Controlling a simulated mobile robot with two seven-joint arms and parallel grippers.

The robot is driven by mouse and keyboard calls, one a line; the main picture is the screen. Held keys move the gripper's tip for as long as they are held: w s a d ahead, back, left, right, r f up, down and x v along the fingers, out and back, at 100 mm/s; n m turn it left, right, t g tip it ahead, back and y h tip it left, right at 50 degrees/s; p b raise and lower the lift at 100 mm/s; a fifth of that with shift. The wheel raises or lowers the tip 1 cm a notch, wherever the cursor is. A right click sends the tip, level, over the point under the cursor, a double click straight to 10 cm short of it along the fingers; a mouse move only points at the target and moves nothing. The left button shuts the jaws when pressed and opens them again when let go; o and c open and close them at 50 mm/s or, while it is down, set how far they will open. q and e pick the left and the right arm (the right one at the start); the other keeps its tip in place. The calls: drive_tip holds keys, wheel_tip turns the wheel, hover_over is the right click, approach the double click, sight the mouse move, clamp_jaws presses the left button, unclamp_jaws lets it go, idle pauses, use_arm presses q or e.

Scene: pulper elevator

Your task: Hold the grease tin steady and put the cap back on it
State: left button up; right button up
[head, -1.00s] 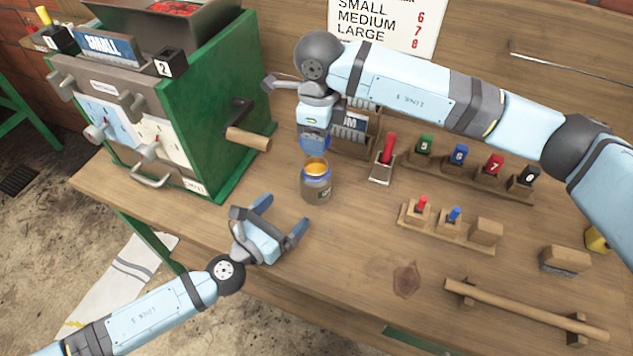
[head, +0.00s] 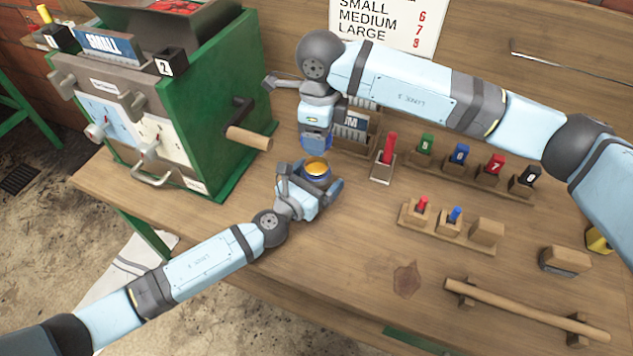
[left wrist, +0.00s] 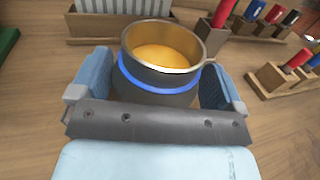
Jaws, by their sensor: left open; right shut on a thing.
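The grease tin (head: 317,169) stands upright and uncapped on the bench, with yellow grease showing inside. In the left wrist view the tin (left wrist: 160,80) has a blue band below its rim. My left gripper (head: 312,188) is open, with one finger on each side of the tin; in the left wrist view its fingers (left wrist: 155,85) flank the tin's body. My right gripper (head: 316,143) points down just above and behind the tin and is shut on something. The thing it holds, possibly the cap, is mostly hidden by the fingers.
A green machine (head: 215,110) with a wooden crank handle (head: 248,138) stands to the left. Behind and right are a red-handled tool in a holder (head: 388,150), a rack of numbered blocks (head: 460,160) and a small peg rack (head: 445,228).

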use_arm(q)
drive_tip(key=c, duration=1.2)
use_arm(e)
hover_over(321, 173)
wheel_tip(321, 173, down, 5)
drive_tip(key=shift+r, duration=0.1)
drive_tip(key=shift+f, duration=0.2)
drive_tip(key=shift+f, duration=0.8)
drive_tip(key=shift+f, duration=0.55)
